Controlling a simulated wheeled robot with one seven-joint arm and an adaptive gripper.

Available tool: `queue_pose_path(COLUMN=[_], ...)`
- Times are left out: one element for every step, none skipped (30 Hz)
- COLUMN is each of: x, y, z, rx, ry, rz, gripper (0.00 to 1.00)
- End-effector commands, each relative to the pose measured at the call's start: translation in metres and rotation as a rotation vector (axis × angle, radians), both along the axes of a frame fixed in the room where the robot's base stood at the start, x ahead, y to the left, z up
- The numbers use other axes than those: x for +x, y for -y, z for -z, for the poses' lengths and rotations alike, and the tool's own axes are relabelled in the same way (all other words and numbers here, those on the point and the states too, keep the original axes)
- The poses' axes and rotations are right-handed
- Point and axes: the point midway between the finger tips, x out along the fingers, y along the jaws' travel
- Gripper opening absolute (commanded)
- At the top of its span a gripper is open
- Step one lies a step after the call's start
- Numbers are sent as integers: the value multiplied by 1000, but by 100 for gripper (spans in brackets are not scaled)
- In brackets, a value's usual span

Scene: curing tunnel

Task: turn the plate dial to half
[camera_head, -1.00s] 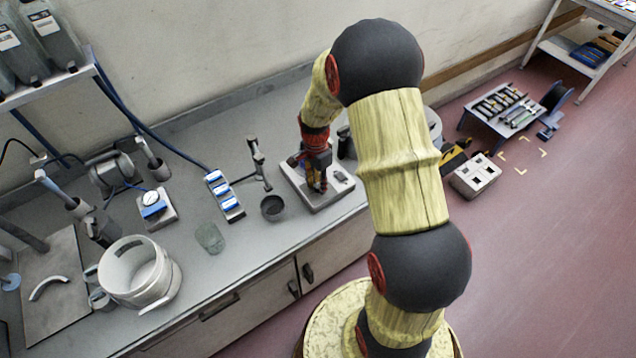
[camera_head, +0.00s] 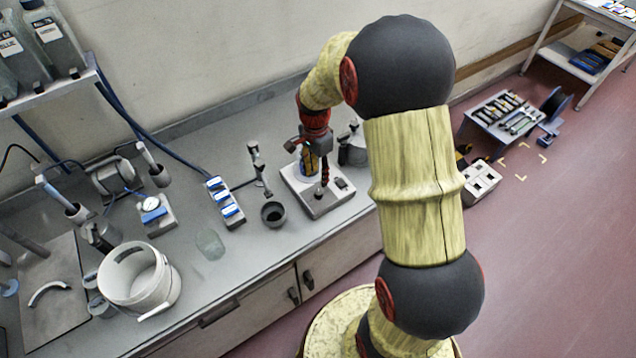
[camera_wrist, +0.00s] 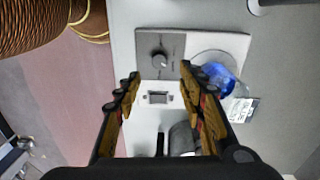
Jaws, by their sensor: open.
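The plate (camera_head: 325,203) is a pale box on the bench beneath my gripper in the head view. In the wrist view its pale body (camera_wrist: 219,43) carries a dark grey panel with a small round dial (camera_wrist: 159,60). The dial's exact setting is too small to read. A rectangular switch (camera_wrist: 159,98) sits near the dial. A flask of blue liquid (camera_wrist: 217,76) stands on the round top, partly behind a finger. My gripper (camera_wrist: 160,72) is open and empty, its fingertips apart on either side of the dial in the picture. In the head view my gripper (camera_head: 318,170) hangs over the plate.
A small dark bowl (camera_head: 273,213) and a stand (camera_head: 258,165) are left of the plate. A grey pot (camera_head: 353,150) stands behind it at right. A white bucket (camera_head: 135,275), a glass beaker (camera_head: 210,243) and a blue-switched strip (camera_head: 224,203) lie further left. Bare bench lies in front of the bowl.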

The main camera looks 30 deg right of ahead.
Motion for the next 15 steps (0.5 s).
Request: queue_pose_path(x=[1, 1, 2, 2, 2, 2, 2, 2, 2, 2, 2, 2, 2, 2, 2], y=[0, 0, 0, 0, 0, 0, 0, 0, 0, 0, 0, 0, 0, 0, 0], z=[-9, -14, -19, -22, -25, -29, -31, -33, -34, -35, -36, -36, -36, -36, -36], rx=[-1, -1, -1, -1, 0, 0, -1, -1, 0, 0, 0, 0, 0, 0, 0], ry=[3, 2, 2, 2, 1, 1, 1, 1, 1, 0, 0, 0, 0, -1, 0], rz=[0, 0, 0, 0, 0, 0, 0, 0, 0, 0, 0, 0, 0, 0, 0], gripper=[40, 40, 40, 40, 40, 40, 40, 40, 40, 40, 40, 40, 40, 40, 40])
